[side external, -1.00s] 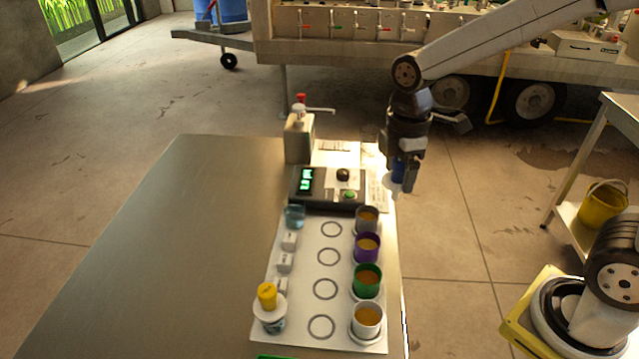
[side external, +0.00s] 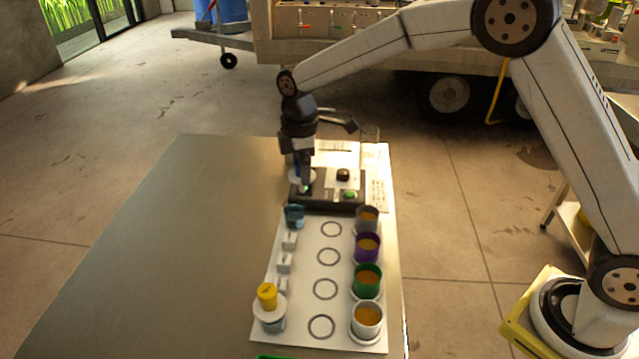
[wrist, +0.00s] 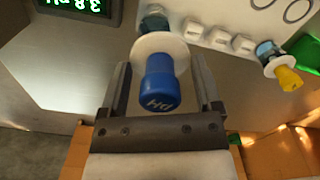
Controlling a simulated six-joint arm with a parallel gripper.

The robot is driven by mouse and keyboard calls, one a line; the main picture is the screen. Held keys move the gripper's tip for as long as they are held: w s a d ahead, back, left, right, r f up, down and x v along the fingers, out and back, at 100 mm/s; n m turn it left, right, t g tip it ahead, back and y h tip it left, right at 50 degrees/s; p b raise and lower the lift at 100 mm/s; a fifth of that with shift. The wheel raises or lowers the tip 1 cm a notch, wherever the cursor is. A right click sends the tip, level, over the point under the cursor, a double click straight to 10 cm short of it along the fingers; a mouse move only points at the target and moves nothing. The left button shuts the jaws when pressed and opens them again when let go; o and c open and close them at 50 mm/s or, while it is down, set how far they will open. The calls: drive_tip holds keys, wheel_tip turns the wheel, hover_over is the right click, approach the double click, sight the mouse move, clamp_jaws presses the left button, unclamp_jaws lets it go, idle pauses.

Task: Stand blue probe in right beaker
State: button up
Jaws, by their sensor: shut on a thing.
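My gripper (side external: 303,181) is shut on the blue probe (wrist: 160,82), which has a blue cap marked pH and a white collar. In the wrist view the cap sits between the two fingers (wrist: 160,66). In the side view the probe is mostly hidden by the gripper, above the meter's display end. A small beaker with bluish liquid (side external: 294,217) stands just in front of the meter; it partly shows past the collar in the wrist view (wrist: 154,22). A second beaker (side external: 272,324) at the near end holds the yellow probe (side external: 267,296). The blue probe's lower end is hidden.
Several small white blocks (side external: 284,262) line the white mat. Several cups of orange liquid, including a purple one (side external: 366,247), stand at its right. The left tabletop (side external: 180,250) is clear.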

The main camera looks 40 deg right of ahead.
sight(292, 173)
drive_tip(key=shift+w+a+f, duration=0.7)
drive_tip(key=shift+w, duration=0.2)
drive_tip(key=shift+f, duration=0.15)
drive_tip(key=shift+f, duration=2.75)
drive_tip(key=shift+f, duration=0.65)
drive_tip(key=o, duration=1.2)
drive_tip(key=shift+r, duration=0.15)
drive_tip(key=shift+r, duration=5.35)
drive_tip(key=shift+r, duration=0.1)
